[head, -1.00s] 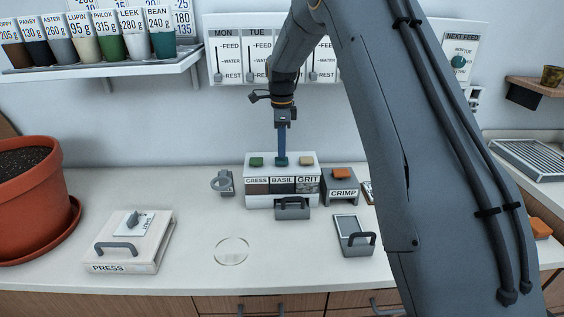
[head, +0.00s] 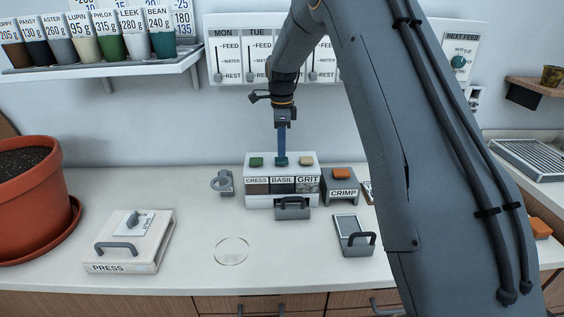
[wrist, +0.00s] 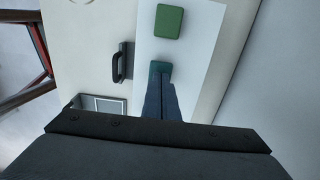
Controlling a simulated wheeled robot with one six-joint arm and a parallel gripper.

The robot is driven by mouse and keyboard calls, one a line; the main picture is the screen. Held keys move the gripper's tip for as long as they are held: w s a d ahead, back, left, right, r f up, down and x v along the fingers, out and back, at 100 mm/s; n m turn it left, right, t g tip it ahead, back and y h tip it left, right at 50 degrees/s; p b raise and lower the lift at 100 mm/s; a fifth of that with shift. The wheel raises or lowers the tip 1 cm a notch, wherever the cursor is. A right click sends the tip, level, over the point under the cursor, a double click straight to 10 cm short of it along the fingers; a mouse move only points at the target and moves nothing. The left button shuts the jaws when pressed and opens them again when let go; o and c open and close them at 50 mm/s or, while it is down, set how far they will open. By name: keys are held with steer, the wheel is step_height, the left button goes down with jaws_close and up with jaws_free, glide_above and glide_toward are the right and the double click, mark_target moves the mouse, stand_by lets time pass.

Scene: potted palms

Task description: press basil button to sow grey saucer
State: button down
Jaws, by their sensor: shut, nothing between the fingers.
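The white dispenser box (head: 254,200) stands on the counter, with labels CRESS, BASIL and GRIT on its front. The teal button (head: 281,162) sits on its top above the BASIL label, and it also shows in the wrist view (wrist: 160,66). My gripper (head: 281,153) is shut and points straight down at the teal button. Its tips are at or just above the button; I cannot tell whether they touch. In the wrist view the blue fingers (wrist: 161,82) cover part of the button. I cannot make out a grey saucer; a grey handled piece (head: 292,212) is in front of the box.
A green button (head: 256,161) and a tan button (head: 306,160) flank the teal one. The CRIMP block (head: 340,189) with an orange button stands close on the right. The PRESS box (head: 127,247) is front left. A clear disc outline (head: 231,251) lies on open counter.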

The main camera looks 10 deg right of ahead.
mark_target(282, 160)
steer(key=shift+f, duration=0.8)
steer(key=shift+r, duration=0.1)
step_height(282, 160, up, 7)
steer(key=p, duration=0.3)
stand_by(0.7)
stand_by(0.6)
